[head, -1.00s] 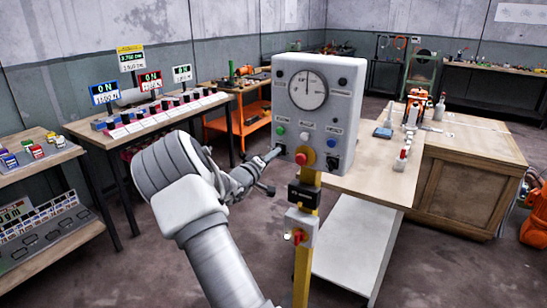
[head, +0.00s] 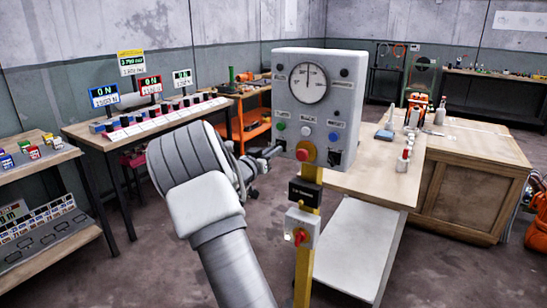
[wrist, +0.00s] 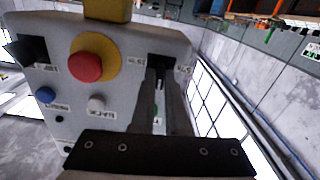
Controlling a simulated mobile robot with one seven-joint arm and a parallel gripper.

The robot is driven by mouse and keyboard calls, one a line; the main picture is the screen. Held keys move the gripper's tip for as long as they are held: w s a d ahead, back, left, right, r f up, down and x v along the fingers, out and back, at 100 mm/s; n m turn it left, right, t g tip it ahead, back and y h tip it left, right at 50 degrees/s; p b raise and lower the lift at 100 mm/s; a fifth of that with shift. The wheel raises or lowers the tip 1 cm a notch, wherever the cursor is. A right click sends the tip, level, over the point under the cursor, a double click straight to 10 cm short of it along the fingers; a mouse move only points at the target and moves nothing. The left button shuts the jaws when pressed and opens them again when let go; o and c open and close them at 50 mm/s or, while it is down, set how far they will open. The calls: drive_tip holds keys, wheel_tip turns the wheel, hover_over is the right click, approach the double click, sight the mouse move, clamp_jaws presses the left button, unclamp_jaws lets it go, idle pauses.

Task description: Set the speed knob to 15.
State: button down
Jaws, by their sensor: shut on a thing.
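A grey control box (head: 318,100) stands on a yellow post, with a round dial (head: 309,83) at its top and its needle near upright. My gripper (head: 278,151) is at the box's lower left corner. In the wrist view, which shows the box upside down, my gripper (wrist: 160,88) is shut on a black knob (wrist: 160,62) beside the red button. The fingers hide part of the knob, and its label and setting are too small to read. A second black knob (head: 335,158) sits at the lower right.
A red stop button (head: 305,151) on a yellow plate is close to my gripper, with coloured buttons above it. A red switch (head: 300,237) is lower on the yellow post (head: 304,270). A bench (head: 390,180) stands behind at right, a display table (head: 100,132) at left.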

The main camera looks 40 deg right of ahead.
drive_tip(key=shift+m+b, duration=8)
drive_tip(key=shift+m, duration=2.4)
drive_tip(key=shift+r, duration=0.1)
drive_tip(key=c, duration=0.9)
unclamp_jaws()
